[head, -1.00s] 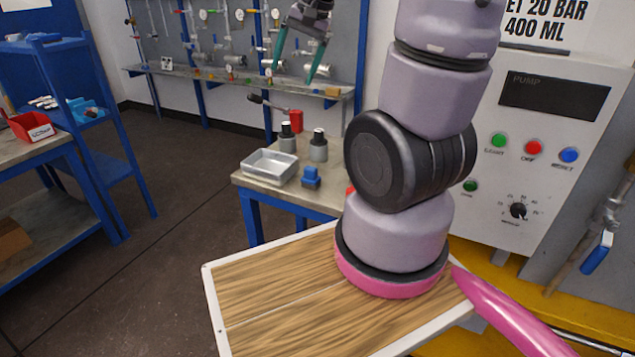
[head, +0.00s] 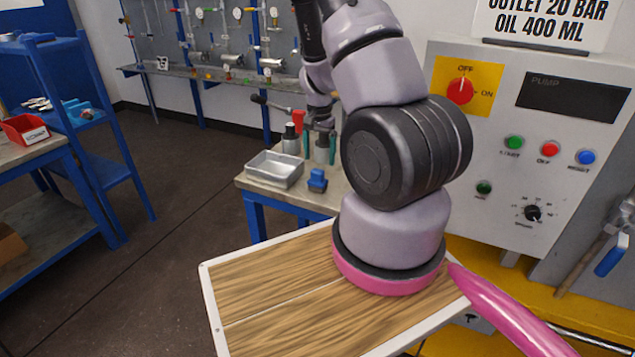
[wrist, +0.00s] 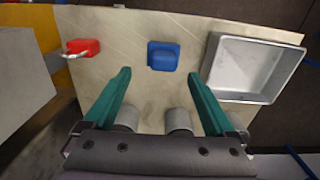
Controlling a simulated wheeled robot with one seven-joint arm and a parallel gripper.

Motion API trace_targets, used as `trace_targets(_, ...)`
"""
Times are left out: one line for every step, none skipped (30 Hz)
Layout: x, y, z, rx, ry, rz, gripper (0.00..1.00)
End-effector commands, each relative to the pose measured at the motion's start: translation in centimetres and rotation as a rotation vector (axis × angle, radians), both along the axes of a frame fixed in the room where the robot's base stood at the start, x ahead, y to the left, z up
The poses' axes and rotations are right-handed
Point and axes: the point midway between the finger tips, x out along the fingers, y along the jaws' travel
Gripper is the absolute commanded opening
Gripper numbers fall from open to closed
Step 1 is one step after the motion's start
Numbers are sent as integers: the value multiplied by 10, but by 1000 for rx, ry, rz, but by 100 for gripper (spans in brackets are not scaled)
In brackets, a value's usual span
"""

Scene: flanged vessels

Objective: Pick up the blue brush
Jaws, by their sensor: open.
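The blue brush (head: 317,180) is a small blocky blue piece on the small table, right of the metal tray in the head view. In the wrist view the brush (wrist: 163,56) lies beyond the fingertips, roughly between their lines. My gripper (head: 319,147) is over the table near the grey vessels, behind the brush in the head view. Its two green fingers are spread in the wrist view (wrist: 160,76), with nothing between the tips. The gripper is apart from the brush.
A metal tray (head: 274,169) stands beside the brush. Grey cylindrical vessels (wrist: 179,120) stand close under my gripper. A red item with a metal loop (wrist: 83,47) is at the table's other side. The pump panel (head: 500,150) stands to the right.

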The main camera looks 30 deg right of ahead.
Motion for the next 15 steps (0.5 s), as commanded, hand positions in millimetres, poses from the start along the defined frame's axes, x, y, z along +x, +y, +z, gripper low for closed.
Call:
trace_targets(-1, 0, -6, 1, 2, -2, 90)
trace_targets(0, 0, -9, 1, 2, -2, 90)
trace_targets(0, 0, -11, 1, 1, -1, 90)
trace_targets(0, 0, -13, 1, 1, -2, 90)
trace_targets(0, 0, -14, 1, 1, -2, 90)
trace_targets(0, 1, -18, 1, 1, -2, 90)
trace_targets(1, 1, -21, 1, 2, -1, 90)
trace_targets(1, 1, -25, 1, 2, 0, 90)
trace_targets(2, 2, -31, 1, 2, 0, 90)
trace_targets(3, 3, -36, 1, 3, -1, 90)
trace_targets(3, 3, -41, 2, 3, -3, 90)
trace_targets(4, 4, -47, 0, 3, -1, 90)
trace_targets(4, 4, -52, 2, 3, -2, 90)
trace_targets(4, 4, -55, 2, 3, -2, 90)
trace_targets(4, 3, -59, 2, 1, -2, 90)
